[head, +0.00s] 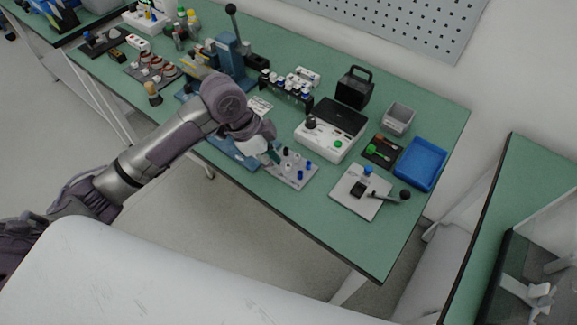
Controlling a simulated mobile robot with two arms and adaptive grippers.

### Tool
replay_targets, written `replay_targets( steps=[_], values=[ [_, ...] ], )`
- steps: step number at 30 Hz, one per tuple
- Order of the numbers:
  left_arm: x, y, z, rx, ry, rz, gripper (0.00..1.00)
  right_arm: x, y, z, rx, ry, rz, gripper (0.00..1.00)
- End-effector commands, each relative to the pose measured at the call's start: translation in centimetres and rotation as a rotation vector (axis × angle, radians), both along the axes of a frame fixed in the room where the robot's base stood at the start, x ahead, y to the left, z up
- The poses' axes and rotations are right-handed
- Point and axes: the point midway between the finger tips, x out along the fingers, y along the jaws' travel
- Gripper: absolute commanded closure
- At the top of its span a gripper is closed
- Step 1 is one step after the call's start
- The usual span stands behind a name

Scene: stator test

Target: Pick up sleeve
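My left arm reaches in from the left, and my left gripper (273,156) points down at the near edge of the bench. It is just left of a light grey plate (292,179) that carries several small upright pieces, some blue and some pale. One blue piece (308,166) stands at the plate's right side. I cannot tell which piece is the sleeve. The fingertips are small and partly hidden by the gripper body, so I cannot tell whether they are open or hold anything. My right gripper is not in view.
A blue mat (234,154) lies left of the plate. Behind stand a white tester (327,139) and a bottle rack (285,93). To the right are a white board with a black-knobbed lever (360,203) and a blue tray (421,165). The front right bench corner is clear.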

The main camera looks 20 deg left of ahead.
Motion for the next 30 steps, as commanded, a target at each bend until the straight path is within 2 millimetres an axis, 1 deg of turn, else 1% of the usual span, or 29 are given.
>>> replay_targets(
  steps=[1, 3, 6, 8, 11, 18, 21, 26, 30],
  values=[
    [1.5, 1.4, 1.5, 0.011, -0.007, -0.02, 0.78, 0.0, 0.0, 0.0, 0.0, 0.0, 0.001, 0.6],
    [2.6, 2.6, 3.1, 0.01, -0.005, -0.049, 0.78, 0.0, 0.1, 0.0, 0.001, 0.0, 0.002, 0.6],
    [3.4, 3.6, 4.6, 0.003, -0.002, -0.073, 0.78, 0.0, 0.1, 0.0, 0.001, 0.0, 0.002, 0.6],
    [3.7, 3.8, 4.8, -0.001, 0.001, -0.078, 0.78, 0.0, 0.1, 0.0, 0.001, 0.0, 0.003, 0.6],
    [3.9, 3.4, 4.0, -0.005, 0.004, -0.084, 0.78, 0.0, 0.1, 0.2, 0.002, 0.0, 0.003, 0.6],
    [4.2, 1.6, -0.3, -0.005, 0.004, -0.084, 0.78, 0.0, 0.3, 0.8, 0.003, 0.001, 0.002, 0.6],
    [4.4, 1.1, -1.7, -0.006, 0.001, -0.082, 0.78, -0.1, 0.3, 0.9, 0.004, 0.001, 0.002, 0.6],
    [4.5, 0.6, -2.7, -0.005, 0.001, -0.083, 0.78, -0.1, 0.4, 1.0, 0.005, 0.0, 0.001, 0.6],
    [4.6, -0.3, -3.8, -0.006, 0.003, -0.083, 0.78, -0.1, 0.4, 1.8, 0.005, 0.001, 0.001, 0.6]
  ],
)
